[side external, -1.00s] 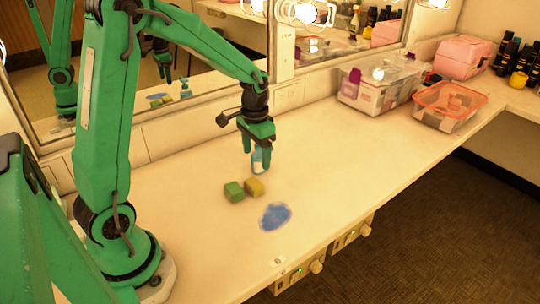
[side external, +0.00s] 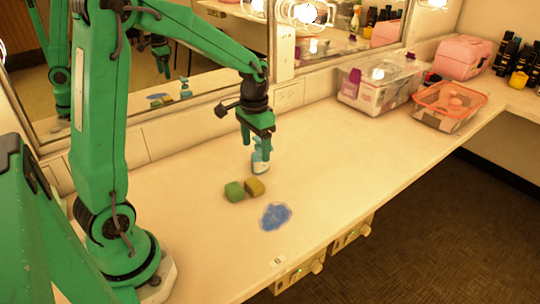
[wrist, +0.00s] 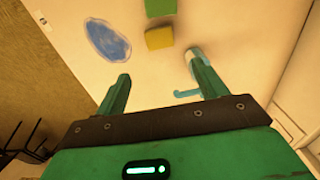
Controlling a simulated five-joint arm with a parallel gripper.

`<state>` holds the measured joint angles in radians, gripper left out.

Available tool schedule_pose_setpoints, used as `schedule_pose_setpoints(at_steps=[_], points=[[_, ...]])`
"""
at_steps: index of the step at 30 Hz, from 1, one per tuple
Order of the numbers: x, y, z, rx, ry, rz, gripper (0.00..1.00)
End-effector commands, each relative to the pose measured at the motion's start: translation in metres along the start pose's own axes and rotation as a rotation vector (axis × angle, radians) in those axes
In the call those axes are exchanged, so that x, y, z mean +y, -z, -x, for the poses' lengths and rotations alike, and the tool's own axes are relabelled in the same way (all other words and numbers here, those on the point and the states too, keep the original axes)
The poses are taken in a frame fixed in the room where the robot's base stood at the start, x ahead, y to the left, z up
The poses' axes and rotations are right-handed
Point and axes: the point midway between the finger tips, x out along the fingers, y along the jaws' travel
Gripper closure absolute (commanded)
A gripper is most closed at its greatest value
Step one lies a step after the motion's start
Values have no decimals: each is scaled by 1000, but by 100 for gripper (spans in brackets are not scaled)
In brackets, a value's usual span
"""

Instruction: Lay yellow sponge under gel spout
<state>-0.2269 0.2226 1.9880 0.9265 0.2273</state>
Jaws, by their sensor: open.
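The yellow sponge (side external: 255,187) is a small block lying on the counter, close beside a green block (side external: 234,191). In the wrist view the yellow sponge (wrist: 158,38) lies beyond the gap between my fingers. The gel bottle (side external: 260,163), light blue and white, stands upright behind the sponge. In the wrist view the bottle's blue spout (wrist: 184,93) points left, and my right finger partly covers the bottle. My gripper (side external: 257,142) is open and empty above the counter, near the bottle's top in the side view. I cannot tell if it touches the bottle.
A blue patch (side external: 275,216) lies near the counter's front edge. A clear lidded box (side external: 375,90) and an orange-rimmed container (side external: 449,112) stand at the right rear. A mirror runs along the back. The counter between the bottle and boxes is clear.

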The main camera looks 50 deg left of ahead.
Motion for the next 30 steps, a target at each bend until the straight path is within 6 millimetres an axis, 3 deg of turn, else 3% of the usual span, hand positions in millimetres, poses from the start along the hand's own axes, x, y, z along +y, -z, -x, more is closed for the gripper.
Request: schedule_pose_setpoints(at_steps=[11,21,30], points=[[24,-26,45,102,18,-3,29],[54,-74,89,246,28,-2,29],[75,-119,111,374,20,-2,29]])
